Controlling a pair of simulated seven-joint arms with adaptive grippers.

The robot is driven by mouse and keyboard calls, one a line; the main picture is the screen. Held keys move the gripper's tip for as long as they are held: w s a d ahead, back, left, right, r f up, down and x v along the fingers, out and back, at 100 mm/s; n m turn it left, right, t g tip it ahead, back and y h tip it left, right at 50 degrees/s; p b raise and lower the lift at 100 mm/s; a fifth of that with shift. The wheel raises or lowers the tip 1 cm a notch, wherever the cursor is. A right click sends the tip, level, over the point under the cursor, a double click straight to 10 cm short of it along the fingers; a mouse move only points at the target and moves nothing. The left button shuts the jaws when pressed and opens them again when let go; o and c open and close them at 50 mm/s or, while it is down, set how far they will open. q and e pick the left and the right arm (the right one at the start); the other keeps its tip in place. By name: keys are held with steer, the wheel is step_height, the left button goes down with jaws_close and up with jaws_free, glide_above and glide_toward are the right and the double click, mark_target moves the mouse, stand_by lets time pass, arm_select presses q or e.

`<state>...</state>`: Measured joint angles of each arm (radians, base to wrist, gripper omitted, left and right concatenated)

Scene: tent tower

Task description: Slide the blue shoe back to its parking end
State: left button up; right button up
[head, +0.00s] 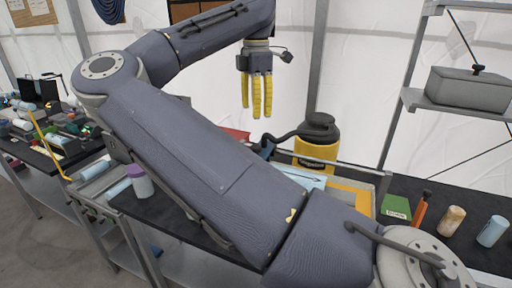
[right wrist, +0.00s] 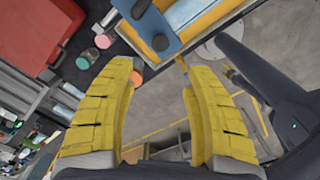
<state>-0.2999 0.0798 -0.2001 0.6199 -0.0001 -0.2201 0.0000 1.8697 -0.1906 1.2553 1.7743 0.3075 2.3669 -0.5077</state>
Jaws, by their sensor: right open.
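What looks like the blue shoe (right wrist: 148,28) is a blue plate with a dark knob, at the top of the right wrist view beside an orange-edged tray (right wrist: 213,22). In the head view my own arm covers much of that area, and a dark blue piece (head: 266,149) beside the arm may be part of it; I cannot tell. My right gripper (head: 257,112) has yellow fingers pointing down, open and empty, in the air above the bench. In the right wrist view its fingertips (right wrist: 157,70) are spread, apart from the blue plate. My left gripper is not in view.
A purple-capped bottle (head: 140,182) is at the left. A red case (right wrist: 35,30) lies at the wrist view's upper left.

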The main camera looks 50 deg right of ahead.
mark_target(256, 146)
step_height(256, 146, down, 13)
steer(key=shift+r, duration=0.2)
stand_by(0.3)
steer(key=shift+c, duration=0.3)
jaws_close()
stand_by(0.3)
